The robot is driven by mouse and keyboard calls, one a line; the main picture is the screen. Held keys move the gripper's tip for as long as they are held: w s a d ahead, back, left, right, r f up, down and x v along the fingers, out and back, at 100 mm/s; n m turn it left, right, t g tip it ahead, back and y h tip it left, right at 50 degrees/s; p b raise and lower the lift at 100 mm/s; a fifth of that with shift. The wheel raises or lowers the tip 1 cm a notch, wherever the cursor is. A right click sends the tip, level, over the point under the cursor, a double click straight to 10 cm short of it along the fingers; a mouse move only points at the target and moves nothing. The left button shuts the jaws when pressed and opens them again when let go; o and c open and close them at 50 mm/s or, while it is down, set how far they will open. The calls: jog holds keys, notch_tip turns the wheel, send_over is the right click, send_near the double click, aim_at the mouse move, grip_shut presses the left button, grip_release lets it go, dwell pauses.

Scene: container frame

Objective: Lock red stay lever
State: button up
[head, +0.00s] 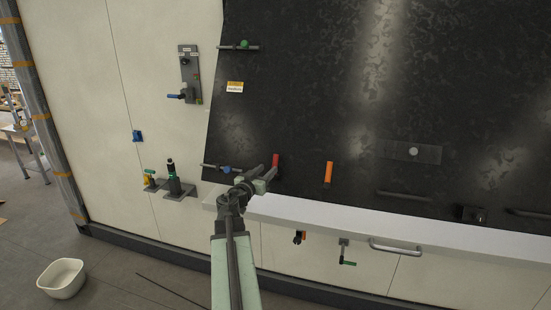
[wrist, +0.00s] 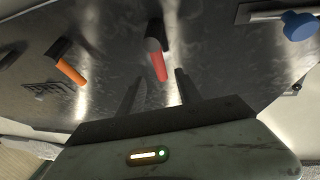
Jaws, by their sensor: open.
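The red stay lever (head: 276,160) sits on the lower part of the black panel in the head view. In the wrist view the red lever (wrist: 158,62) points down toward my gripper, its dark base at the top end. My gripper (head: 268,176) is just below the lever in the head view. In the wrist view my gripper (wrist: 157,85) is open, with its two dark fingers apart and the lever's red end between or just beyond them. I cannot tell whether the fingers touch it.
An orange lever (head: 328,174) is to the right on the black panel (head: 300,100). A blue knob (head: 227,169) on a rod is to the left. A white ledge (head: 330,216) runs below the panel. A white bin (head: 62,279) stands on the floor at left.

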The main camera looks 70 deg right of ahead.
aim_at(274, 164)
jog(key=d, duration=0.7)
jog(key=shift+s+d, duration=0.35)
jog(key=shift+s, duration=0.05)
grip_shut()
jog(key=shift+a+f, duration=0.1)
jog(key=shift+a, duration=0.05)
dwell(0.8)
